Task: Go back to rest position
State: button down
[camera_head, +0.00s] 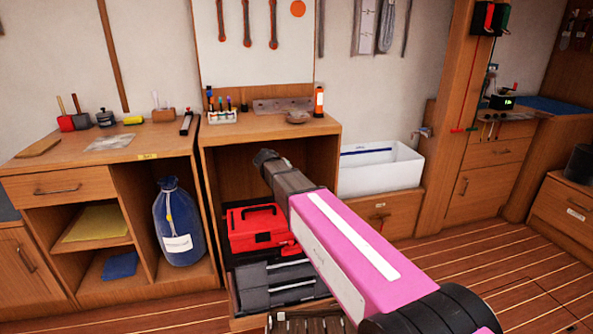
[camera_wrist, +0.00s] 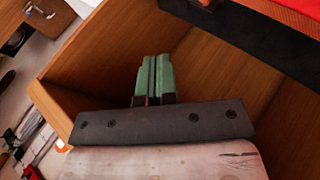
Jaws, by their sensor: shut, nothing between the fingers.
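My gripper (camera_wrist: 154,62) shows in the wrist view. Its two green fingers are pressed together with nothing between them, in front of a wooden panel and corner. In the head view my pink and black arm reaches from the lower right towards the open middle cabinet (camera_head: 327,128). My fingers cannot be made out there.
A red toolbox (camera_head: 252,228) sits in the cabinet above grey cases (camera_head: 275,284). A blue bag (camera_head: 177,222) stands in the left bench. A white bin (camera_head: 380,172) is to the right. The plank floor (camera_head: 470,262) at right is clear.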

jog(key=s+d+f+m+g+y, duration=0.1)
jog(key=s+d+f+g+y, duration=0.1)
jog(key=s+d+f, duration=0.3)
jog(key=s+d+f+m+g+y, duration=0.1)
jog(key=s+d+f, duration=0.4)
jog(key=s, duration=0.8)
jog(key=s+d+f+m+g+y, duration=0.2)
jog(key=s+d+f, duration=0.3)
jog(key=s, duration=0.5)
jog(key=shift+d+g+y, duration=0.2)
jog(key=shift+g+y, duration=0.4)
jog(key=shift+y, duration=0.3)
jog(key=shift+f, duration=0.1)
